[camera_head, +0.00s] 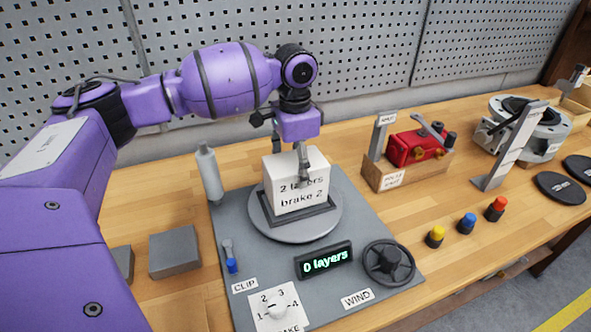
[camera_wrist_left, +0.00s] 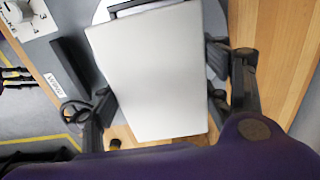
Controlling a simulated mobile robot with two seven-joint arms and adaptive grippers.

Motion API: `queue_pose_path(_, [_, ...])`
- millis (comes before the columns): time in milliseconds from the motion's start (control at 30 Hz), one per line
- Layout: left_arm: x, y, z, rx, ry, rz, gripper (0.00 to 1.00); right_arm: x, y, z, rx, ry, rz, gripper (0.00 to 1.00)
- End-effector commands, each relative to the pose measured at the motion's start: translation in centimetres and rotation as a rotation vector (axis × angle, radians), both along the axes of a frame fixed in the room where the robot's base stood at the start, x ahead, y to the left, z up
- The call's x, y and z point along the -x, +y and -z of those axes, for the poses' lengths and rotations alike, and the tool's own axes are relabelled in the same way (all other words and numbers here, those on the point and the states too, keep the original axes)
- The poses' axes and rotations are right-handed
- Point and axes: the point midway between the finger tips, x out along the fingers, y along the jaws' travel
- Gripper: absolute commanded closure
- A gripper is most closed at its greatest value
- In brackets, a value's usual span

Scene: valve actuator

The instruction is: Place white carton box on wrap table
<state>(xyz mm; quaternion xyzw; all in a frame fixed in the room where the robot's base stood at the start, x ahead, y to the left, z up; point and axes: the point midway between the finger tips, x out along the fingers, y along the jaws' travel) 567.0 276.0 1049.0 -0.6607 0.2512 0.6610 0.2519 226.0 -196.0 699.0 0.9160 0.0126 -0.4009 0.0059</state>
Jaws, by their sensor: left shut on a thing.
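The white carton box (camera_head: 297,187), printed "2 layers brake 2", is upright at the wrap table, a grey round turntable (camera_head: 318,232) with a dark square frame (camera_head: 296,218). Its lower edge is at the frame; I cannot tell whether it touches the surface. My left gripper (camera_head: 295,168) comes from above and is shut on the box. In the left wrist view the box top (camera_wrist_left: 155,75) fills the middle, with a finger on each side.
A grey base plate carries a "0 layers" display (camera_head: 324,260), a black hand wheel (camera_head: 388,262), a brake dial (camera_head: 277,307) and a grey post (camera_head: 209,174). A red device (camera_head: 415,147) stands in a wooden tray to the right. Yellow, blue and red knobs (camera_head: 467,223) stand nearer.

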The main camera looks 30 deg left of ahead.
Motion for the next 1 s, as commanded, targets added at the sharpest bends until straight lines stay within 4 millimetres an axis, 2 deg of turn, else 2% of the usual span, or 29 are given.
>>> queue_pose_path(133, [-0.04,-0.07,1.11,0.002,-0.004,0.001,0.73,0.35,-0.08,0.12,0.001,0.005,0.002,0.60])
queue_pose_path(533, [-0.05,-0.09,1.43,0.002,-0.005,0.001,0.73,0.60,-0.43,0.01,0.008,0.008,-0.002,0.60])
queue_pose_path(567, [-0.03,-0.07,1.49,0.001,-0.004,0.001,0.26,0.67,-0.46,0.07,0.009,0.009,-0.004,0.60])
queue_pose_path(600, [-0.02,-0.06,1.51,0.001,-0.004,0.001,0.21,0.69,-0.50,0.09,0.009,0.010,-0.005,0.60])
queue_pose_path(700, [-0.01,-0.08,1.55,0.001,-0.002,0.001,0.11,0.73,-0.54,0.13,0.011,0.011,-0.007,0.60])
queue_pose_path(1000, [0.00,-0.08,1.54,0.001,-0.002,0.001,0.11,0.69,-0.45,0.20,0.009,0.011,-0.005,0.60])
